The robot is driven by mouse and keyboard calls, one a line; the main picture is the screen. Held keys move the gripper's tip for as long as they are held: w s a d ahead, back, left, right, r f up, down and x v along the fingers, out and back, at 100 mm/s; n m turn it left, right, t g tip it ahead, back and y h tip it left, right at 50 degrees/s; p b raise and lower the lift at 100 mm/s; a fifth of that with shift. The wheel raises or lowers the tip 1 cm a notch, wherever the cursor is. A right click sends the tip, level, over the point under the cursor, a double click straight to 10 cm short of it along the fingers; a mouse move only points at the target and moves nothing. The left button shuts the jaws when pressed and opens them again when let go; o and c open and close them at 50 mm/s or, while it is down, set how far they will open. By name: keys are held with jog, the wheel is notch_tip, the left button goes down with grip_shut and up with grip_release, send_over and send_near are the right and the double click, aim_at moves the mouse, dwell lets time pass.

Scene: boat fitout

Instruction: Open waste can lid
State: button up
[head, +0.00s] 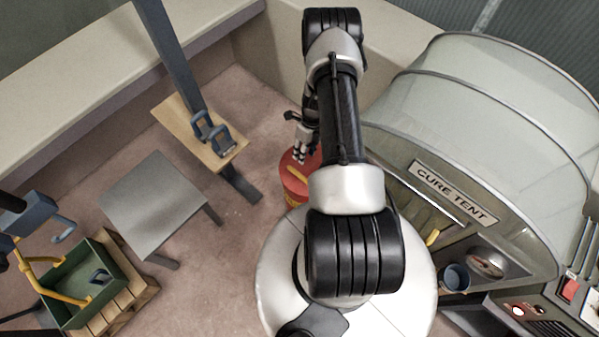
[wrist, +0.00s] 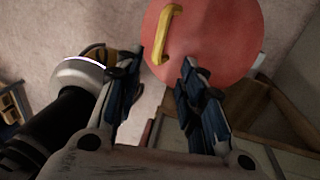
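The waste can (head: 294,189) is a round red can on the floor, partly hidden behind my arm in the head view. Its red lid (wrist: 215,45) lies flat on top and looks shut. A yellow handle (wrist: 167,34) stands across the lid, and it also shows in the head view (head: 297,173). My gripper (wrist: 161,68) is open, with its two fingers apart and nothing between them. It is above the lid near its edge, with the handle just beyond the fingertips. I cannot tell the exact height gap.
A green crate (head: 90,285) sits on a pallet at the lower left. The cure tent (head: 480,130) stands close on the right. Floor is free between table and can.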

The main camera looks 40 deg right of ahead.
aim_at(299, 174)
jog(key=f+b, duration=0.1)
jog(key=f, duration=0.3)
jog(key=a+f+b, duration=0.1)
jog(key=f, duration=0.3)
jog(key=a+f+b, duration=0.1)
jog(key=f, duration=0.3)
jog(key=shift+s+a+f+b, duration=0.1)
jog(key=shift+a+f+b, duration=0.15)
jog(key=shift+b, duration=0.05)
jog(key=shift+c, duration=0.3)
grip_shut()
